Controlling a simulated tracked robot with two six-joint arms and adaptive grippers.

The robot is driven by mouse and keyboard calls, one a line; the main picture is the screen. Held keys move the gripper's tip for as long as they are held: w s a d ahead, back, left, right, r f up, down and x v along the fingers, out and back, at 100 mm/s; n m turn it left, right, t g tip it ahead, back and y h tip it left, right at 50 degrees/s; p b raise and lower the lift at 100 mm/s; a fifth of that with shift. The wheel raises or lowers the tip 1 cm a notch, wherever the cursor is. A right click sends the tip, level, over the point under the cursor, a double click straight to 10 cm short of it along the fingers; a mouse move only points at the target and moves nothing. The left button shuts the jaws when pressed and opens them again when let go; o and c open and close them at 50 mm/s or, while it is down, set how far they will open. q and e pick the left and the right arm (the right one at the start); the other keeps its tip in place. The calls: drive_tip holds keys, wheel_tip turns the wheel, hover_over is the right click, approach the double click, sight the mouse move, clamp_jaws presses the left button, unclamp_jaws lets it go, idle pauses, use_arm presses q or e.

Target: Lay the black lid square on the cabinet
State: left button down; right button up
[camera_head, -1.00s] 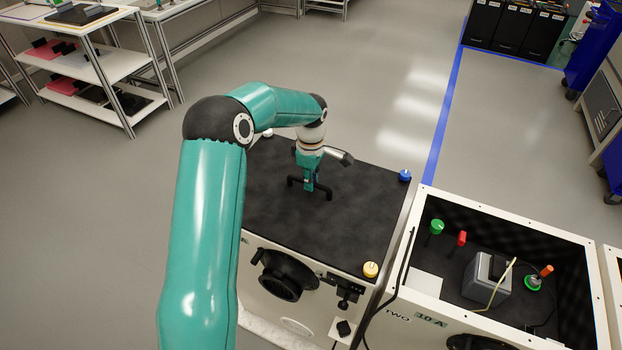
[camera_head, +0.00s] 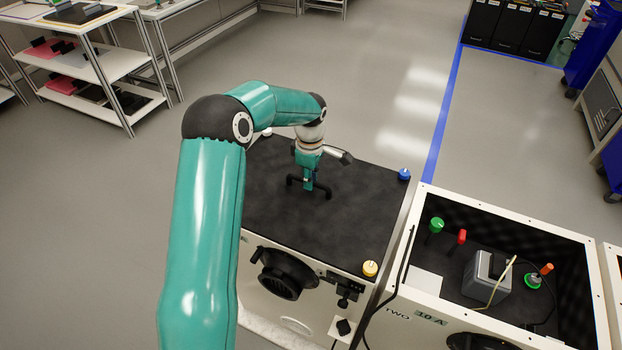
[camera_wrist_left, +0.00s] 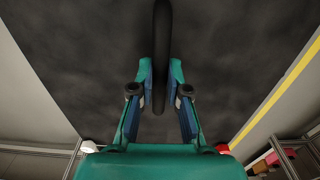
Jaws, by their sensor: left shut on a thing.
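The black lid (camera_head: 300,222) is a flat dark panel with a black bar handle (camera_head: 325,193). It covers the top of the white cabinet (camera_head: 258,292) at the left, with its edges running roughly along the cabinet's edges. I cannot tell whether it rests fully on the rim. My left gripper (camera_head: 308,184) is shut on the handle from above. In the left wrist view, the handle (camera_wrist_left: 161,45) runs between the fingers of my left gripper (camera_wrist_left: 160,75), with the lid (camera_wrist_left: 80,50) behind. My right gripper is not in view.
Knobs stand at the lid's corners: blue (camera_head: 404,174), yellow (camera_head: 370,268) and a white one (camera_head: 267,132). The open cabinet marked TWO (camera_head: 420,300) stands close at the right, with a grey device (camera_head: 487,274) inside. A shelf rack (camera_head: 120,62) stands back left.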

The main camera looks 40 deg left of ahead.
use_arm(q)
drive_tip(key=shift+f, duration=0.1)
drive_tip(key=c, duration=1.1)
unclamp_jaws()
drive_tip(key=shift+o, duration=0.2)
drive_tip(key=shift+f, duration=0.15)
